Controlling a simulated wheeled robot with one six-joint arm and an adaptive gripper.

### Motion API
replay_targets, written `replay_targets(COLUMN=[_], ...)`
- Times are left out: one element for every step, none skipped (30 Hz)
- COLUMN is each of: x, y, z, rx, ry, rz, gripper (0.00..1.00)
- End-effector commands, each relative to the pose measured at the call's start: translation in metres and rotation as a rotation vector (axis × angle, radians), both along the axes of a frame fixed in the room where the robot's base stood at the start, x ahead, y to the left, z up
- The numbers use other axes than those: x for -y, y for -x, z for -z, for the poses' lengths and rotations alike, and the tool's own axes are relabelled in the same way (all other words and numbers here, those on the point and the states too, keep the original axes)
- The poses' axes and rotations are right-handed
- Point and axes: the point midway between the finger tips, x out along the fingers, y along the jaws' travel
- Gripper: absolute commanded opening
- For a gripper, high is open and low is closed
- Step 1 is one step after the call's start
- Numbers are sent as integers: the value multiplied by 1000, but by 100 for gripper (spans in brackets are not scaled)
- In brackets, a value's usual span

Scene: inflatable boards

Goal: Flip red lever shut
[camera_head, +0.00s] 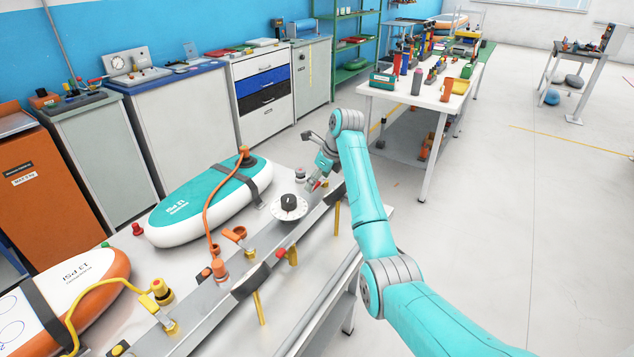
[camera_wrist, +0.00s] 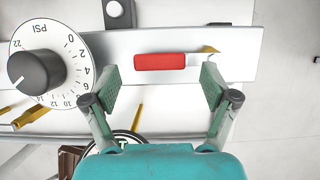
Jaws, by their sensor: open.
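The red lever (camera_wrist: 160,61) lies lengthwise along the metal rail in the wrist view, with a pale shank and a brass tip to its right. In the head view a small red part of it (camera_head: 316,185) shows just below my gripper (camera_head: 319,172). My gripper (camera_wrist: 162,82) is open and empty in the wrist view. Its two fingers stand apart, one towards each end of the lever, and the lever appears beyond the fingertips. I cannot tell how close the fingertips are to it.
A PSI dial (camera_head: 289,207) with a black knob sits left of the lever. A teal inflatable board (camera_head: 207,203) and an orange one (camera_head: 85,280) lie on the bench. Open floor is to the right.

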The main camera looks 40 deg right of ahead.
Motion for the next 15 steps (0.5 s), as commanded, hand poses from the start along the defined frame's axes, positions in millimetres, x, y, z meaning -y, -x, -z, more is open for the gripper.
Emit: replay_targets(x=[-1, -1, -1, -1, -1, -1, -1, -1, -1, -1, -1, -1, -1, -1, -1], y=[-1, -2, -2, -3, -3, -3, -3, -3, -3, -3, -3, -3, -3, -3, -3], z=[4, 5, 7, 8, 8, 9, 9, 9, 9, 9, 9, 9, 9, 9, 9], rx=[-1, -1, -1, 0, 0, 0, 0, 0, 0, 0, 0, 0, 0, 0, 0], ry=[-1, -1, 0, 0, 0, 0, 1, 1, 0, 0, 0, 0, 0, 0, 0], rz=[0, 0, 0, 0, 0, 0, 0, 0, 0, 0, 0, 0, 0, 0, 0], gripper=[85, 85, 85, 85, 85, 85, 85, 85, 85, 85, 85, 85, 83, 75, 65])
